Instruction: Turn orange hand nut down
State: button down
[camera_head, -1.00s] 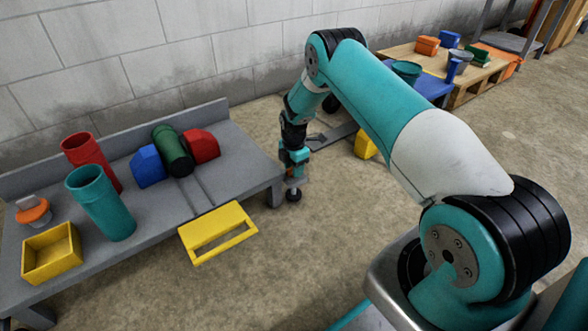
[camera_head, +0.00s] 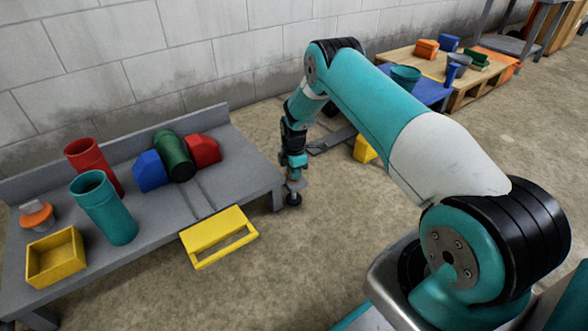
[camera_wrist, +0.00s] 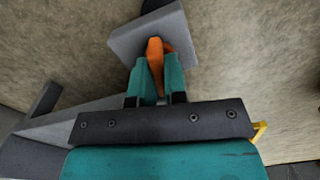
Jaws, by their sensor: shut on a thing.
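The orange hand nut (camera_wrist: 155,52) shows in the wrist view as a narrow orange piece against a grey plate (camera_wrist: 125,42). My gripper (camera_wrist: 159,74) has its two teal fingers closed on it from either side. In the head view my gripper (camera_head: 295,163) points down just off the right end of the grey bench, above a small grey part with a round black foot (camera_head: 293,199) near the floor.
The grey bench (camera_head: 150,222) holds a yellow bin (camera_head: 56,262), teal and red cylinders, blue, green and red pieces, and an orange-and-grey piece (camera_head: 37,215). A yellow frame (camera_head: 217,236) juts from its front edge. A yellow block (camera_head: 364,149) lies beyond my gripper. Floor in front is clear.

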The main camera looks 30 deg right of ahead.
jog(key=m+p, duration=0.1)
jog(key=m, duration=0.2)
jog(key=shift+r+m+p, duration=0.1)
jog(key=shift+m+p, duration=0.2)
jog(key=shift+p, duration=0.05)
jog(key=m+p, duration=0.1)
jog(key=m, duration=0.2)
jog(key=shift+m, duration=0.3)
jog(key=m, duration=0.3)
jog(key=shift+m+p, duration=0.35)
jog(key=shift+m, duration=2.25)
jog(key=c, duration=1.2)
grip_release()
jog(key=shift+o, duration=0.2)
jog(key=shift+p, duration=0.3)
